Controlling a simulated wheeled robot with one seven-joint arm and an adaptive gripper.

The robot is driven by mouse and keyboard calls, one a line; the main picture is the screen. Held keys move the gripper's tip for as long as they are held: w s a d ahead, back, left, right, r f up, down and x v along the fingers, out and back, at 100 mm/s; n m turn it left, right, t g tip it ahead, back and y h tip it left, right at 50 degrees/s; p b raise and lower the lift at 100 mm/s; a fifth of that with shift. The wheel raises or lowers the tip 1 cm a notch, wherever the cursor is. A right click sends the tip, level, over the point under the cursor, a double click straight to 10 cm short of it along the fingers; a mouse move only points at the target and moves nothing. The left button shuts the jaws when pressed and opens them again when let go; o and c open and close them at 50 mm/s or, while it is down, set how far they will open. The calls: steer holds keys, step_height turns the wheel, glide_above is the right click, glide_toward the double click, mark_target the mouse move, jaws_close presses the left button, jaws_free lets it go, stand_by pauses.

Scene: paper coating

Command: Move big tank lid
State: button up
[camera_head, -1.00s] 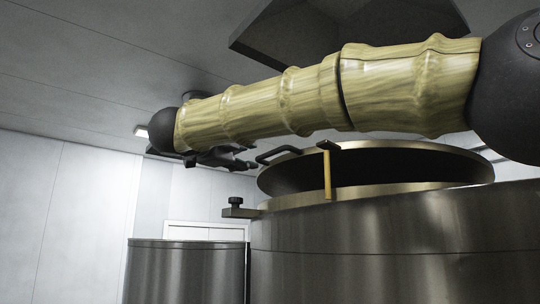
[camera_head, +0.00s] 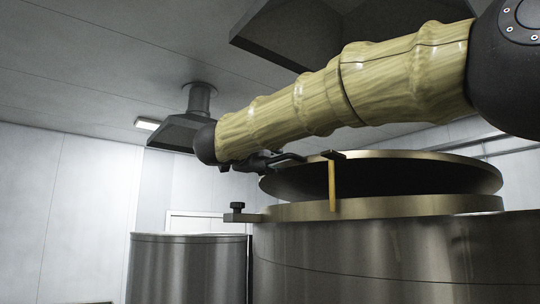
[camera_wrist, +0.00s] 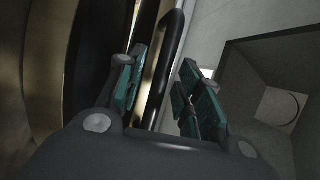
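The big tank (camera_head: 400,245) is a wide steel cylinder on the right of the head view. Its round metal lid (camera_head: 450,155) sits at the tank's top, with a dark hollow below its upper edge. A black bar handle (camera_head: 290,157) stands at the lid's left side. My gripper (camera_head: 262,165) is at this handle, partly hidden under my arm. In the wrist view, my gripper's teal-padded fingers (camera_wrist: 163,92) are spread on either side of the black handle bar (camera_wrist: 171,50). A gap shows beside the bar, so the fingers are not closed on it.
A yellow upright bar (camera_head: 332,185) stands at the tank's front rim. A clamp with a black knob (camera_head: 238,208) juts from the rim's left. A smaller steel tank (camera_head: 188,270) stands at the left. Dark hoods (camera_head: 180,133) hang from the ceiling.

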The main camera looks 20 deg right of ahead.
steer(key=shift+w+d, duration=0.2)
steer(key=shift+d, duration=0.05)
jaws_close()
